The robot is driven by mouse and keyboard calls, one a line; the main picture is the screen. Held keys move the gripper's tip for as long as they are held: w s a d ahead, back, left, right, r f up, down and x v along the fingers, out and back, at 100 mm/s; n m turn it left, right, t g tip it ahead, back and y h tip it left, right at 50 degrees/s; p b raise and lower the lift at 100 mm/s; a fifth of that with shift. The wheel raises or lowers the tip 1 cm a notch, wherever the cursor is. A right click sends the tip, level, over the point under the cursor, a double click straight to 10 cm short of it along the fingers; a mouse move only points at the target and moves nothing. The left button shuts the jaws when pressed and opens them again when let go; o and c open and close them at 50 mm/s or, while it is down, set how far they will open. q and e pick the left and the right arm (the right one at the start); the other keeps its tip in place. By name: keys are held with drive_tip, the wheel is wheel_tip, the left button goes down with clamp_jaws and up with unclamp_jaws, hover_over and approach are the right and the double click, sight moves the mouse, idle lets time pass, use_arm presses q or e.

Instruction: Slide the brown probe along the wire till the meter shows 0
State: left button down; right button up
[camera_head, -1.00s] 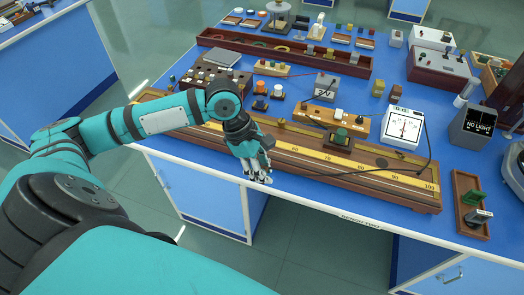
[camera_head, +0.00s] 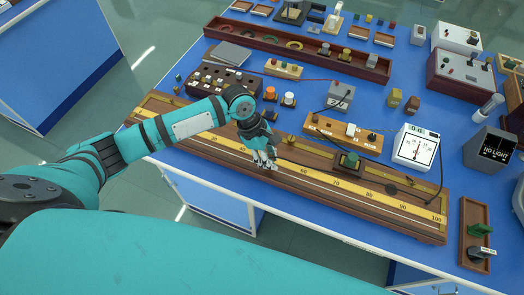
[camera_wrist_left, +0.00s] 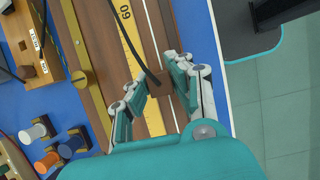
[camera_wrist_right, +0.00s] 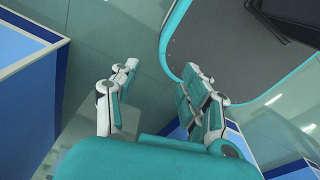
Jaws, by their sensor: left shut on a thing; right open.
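The brown probe (camera_wrist_left: 157,85) is a small block with a dark cable, seen in the left wrist view between the fingers of my left gripper (camera_wrist_left: 160,76), which is shut on it. In the head view, my left gripper (camera_head: 267,162) is left of the 60 mark and hides the probe. The wire (camera_wrist_left: 152,25) runs beside the scale. The white meter (camera_head: 413,147) stands behind the board's right part; its reading is too small to make out. My right gripper (camera_wrist_right: 150,90) is open and empty.
A green-topped block (camera_head: 349,161) stands on the board right of the gripper. A terminal block (camera_head: 342,134) and a black "NO LIGHT" box (camera_head: 491,149) stand behind. A brown tray (camera_head: 475,238) lies right of the board. The bench's front edge is close to the board.

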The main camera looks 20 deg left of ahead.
use_arm(q)
drive_tip(key=shift+f, duration=0.15)
drive_tip(key=shift+b, duration=0.3)
drive_tip(key=shift+f, duration=0.15)
drive_tip(key=shift+f+b, duration=0.25)
drive_tip(key=shift+b, duration=0.45)
drive_tip(key=shift+f+b, duration=0.15)
drive_tip(key=shift+b, duration=0.2)
drive_tip(key=shift+d+r+p, duration=0.2)
drive_tip(key=shift+p, duration=0.15)
drive_tip(key=shift+d+p, duration=0.45)
drive_tip(key=shift+d, duration=0.25)
drive_tip(key=shift+s+d+p, duration=0.1)
drive_tip(key=shift+d+p, duration=0.8)
drive_tip(key=shift+d, duration=0.6)
use_arm(e)
drive_tip(key=shift+s+d+r, duration=0.25)
drive_tip(key=shift+d+r, duration=0.05)
drive_tip(key=shift+d, duration=0.2)
